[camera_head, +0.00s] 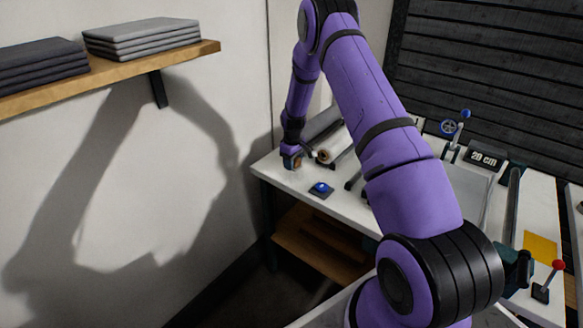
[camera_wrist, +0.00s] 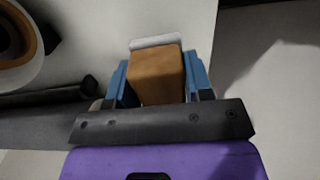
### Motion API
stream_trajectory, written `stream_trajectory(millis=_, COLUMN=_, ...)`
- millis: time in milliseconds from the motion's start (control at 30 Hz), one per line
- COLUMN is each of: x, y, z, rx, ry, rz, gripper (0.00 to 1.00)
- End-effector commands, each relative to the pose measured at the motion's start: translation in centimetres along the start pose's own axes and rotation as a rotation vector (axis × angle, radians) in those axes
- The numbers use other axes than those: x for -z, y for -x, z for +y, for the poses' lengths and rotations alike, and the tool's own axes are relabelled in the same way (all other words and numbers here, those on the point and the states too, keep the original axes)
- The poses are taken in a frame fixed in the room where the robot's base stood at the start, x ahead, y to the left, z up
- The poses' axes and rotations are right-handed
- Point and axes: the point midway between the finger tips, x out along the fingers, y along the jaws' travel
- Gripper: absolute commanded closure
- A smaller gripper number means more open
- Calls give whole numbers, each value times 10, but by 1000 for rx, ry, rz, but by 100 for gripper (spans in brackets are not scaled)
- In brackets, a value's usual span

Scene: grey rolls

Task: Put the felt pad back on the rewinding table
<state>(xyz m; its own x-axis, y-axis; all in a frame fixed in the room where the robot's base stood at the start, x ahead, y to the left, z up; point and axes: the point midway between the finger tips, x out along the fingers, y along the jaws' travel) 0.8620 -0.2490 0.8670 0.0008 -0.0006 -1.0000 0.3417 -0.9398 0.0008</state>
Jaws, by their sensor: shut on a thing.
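My gripper (camera_head: 291,160) is over the far left corner of the white rewinding table (camera_head: 277,174). In the wrist view, its blue fingers (camera_wrist: 158,72) are shut on a brown block with a pale strip along its far edge, which I take to be the felt pad (camera_wrist: 158,78). The pad lies between both fingers, with the white table top (camera_wrist: 105,22) below and around it. I cannot tell whether the pad touches the table. In the head view the pad is mostly hidden by my gripper.
Rolls (camera_head: 327,152) lie just right of my gripper; a roll end also shows in the wrist view (camera_wrist: 18,48). A blue button (camera_head: 321,187) sits near the table's front edge. A "20 cm" sign (camera_head: 486,158) and a red-knobbed lever (camera_head: 548,281) are further right. The wall is close on the left.

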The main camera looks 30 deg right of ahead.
Motion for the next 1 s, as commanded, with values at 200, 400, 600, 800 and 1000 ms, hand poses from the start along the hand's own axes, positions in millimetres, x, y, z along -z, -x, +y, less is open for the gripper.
stream_trajectory(millis=200, x=12, y=-1, z=8, rx=0, ry=0, rz=0, gripper=83)
stream_trajectory(millis=400, x=14, y=-22, z=10, rx=2, ry=-1, rz=-3, gripper=83)
stream_trajectory(millis=600, x=15, y=-37, z=10, rx=0, ry=-1, rz=0, gripper=83)
stream_trajectory(millis=800, x=15, y=-37, z=10, rx=1, ry=-1, rz=0, gripper=83)
stream_trajectory(millis=1000, x=15, y=-40, z=10, rx=1, ry=-1, rz=0, gripper=35)
